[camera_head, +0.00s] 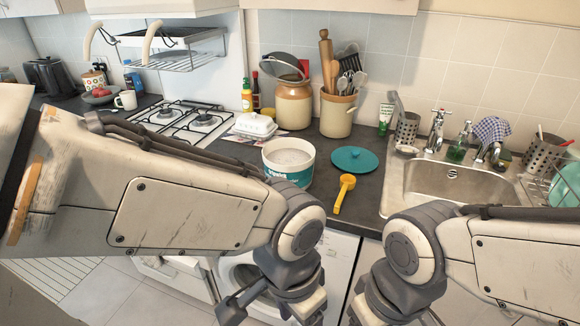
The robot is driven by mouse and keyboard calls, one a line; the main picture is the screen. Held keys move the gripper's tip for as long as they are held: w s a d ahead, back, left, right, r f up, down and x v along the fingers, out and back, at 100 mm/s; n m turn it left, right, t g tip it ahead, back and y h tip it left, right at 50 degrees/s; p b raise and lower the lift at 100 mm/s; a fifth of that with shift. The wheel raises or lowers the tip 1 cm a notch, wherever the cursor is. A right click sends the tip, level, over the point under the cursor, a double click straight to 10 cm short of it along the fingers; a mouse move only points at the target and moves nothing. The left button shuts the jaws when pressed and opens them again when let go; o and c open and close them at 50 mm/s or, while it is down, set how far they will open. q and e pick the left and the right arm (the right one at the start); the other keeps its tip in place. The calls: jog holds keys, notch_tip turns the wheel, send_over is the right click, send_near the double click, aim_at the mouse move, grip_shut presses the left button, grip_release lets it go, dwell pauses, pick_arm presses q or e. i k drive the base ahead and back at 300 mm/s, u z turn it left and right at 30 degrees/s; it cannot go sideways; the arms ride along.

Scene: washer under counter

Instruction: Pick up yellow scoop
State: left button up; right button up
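The yellow scoop (344,193) lies on the dark counter (318,190) near its front edge, its handle pointing toward me. It sits between a white tub (287,172) with a teal label and a teal lid (355,160). My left gripper (272,305) is below the counter in front of the washer, with its fingers spread and nothing seen between them. My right gripper (385,315) hangs low at the bottom edge, partly cut off, so its opening is unclear. Both are apart from the scoop.
The sink (450,188) is to the right of the scoop. Behind stand a crock of utensils (337,115) and a brown jar (294,103). A white butter dish (254,124) and the stove (185,120) are to the left. The washer (340,262) is under the counter.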

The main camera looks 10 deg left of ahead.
aim_at(347, 181)
jog(key=k, duration=0.65)
jog(key=u, duration=0.5)
jog(key=i, duration=1.2)
jog(key=u, duration=0.3)
